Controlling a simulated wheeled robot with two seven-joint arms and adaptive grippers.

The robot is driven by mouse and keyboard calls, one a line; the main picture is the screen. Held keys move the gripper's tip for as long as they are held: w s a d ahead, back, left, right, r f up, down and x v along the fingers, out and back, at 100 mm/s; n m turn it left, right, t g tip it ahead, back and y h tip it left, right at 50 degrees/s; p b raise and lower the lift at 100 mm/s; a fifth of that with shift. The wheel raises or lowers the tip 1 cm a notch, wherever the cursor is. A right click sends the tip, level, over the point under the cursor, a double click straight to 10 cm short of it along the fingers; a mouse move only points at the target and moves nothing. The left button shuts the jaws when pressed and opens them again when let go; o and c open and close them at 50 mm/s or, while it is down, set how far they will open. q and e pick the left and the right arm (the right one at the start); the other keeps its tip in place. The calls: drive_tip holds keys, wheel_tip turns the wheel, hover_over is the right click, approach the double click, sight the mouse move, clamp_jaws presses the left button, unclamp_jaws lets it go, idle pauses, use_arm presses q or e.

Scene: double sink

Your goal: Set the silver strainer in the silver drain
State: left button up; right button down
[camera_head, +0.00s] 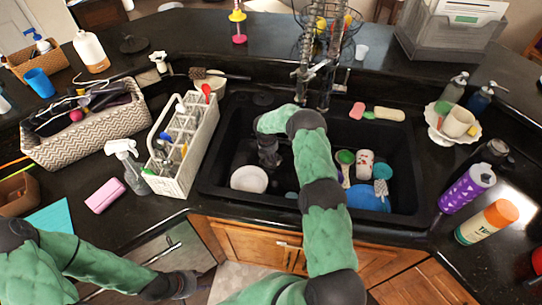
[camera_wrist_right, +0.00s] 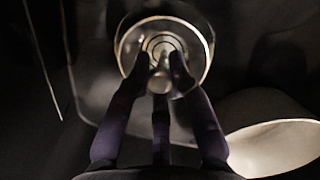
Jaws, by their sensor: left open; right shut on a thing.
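My right gripper (camera_head: 268,158) reaches down into the left basin of the black double sink. In the right wrist view its fingers (camera_wrist_right: 162,78) are closed around a small knob, which looks like the handle of the silver strainer (camera_wrist_right: 163,47). The round silver drain (camera_wrist_right: 203,48) shows as a bright ring around and behind the fingertips. The strainer appears within the ring's outline, but I cannot tell whether it is seated or just above. In the head view my gripper hides both. My left gripper (camera_head: 188,284) is low at the front left, away from the sink, open and empty.
A white bowl (camera_head: 249,179) lies in the left basin near my right gripper; it also shows in the wrist view (camera_wrist_right: 276,148). The right basin holds a blue dish (camera_head: 368,198) and cups. A white caddy (camera_head: 184,145) stands left of the sink.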

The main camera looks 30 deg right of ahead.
drive_tip(key=shift+f, duration=0.15)
drive_tip(key=shift+f+b, duration=0.35)
drive_tip(key=shift+b, duration=0.15)
drive_tip(key=shift+d+f+b, duration=0.1)
drive_tip(key=shift+f+b, duration=0.15)
drive_tip(key=shift+b, duration=0.1)
drive_tip(key=c, duration=1.1)
unclamp_jaws()
drive_tip(key=shift+o, duration=0.2)
wheel_tip(320, 180, up, 12)
drive_tip(key=a, duration=0.2)
drive_tip(key=shift+s, duration=0.1)
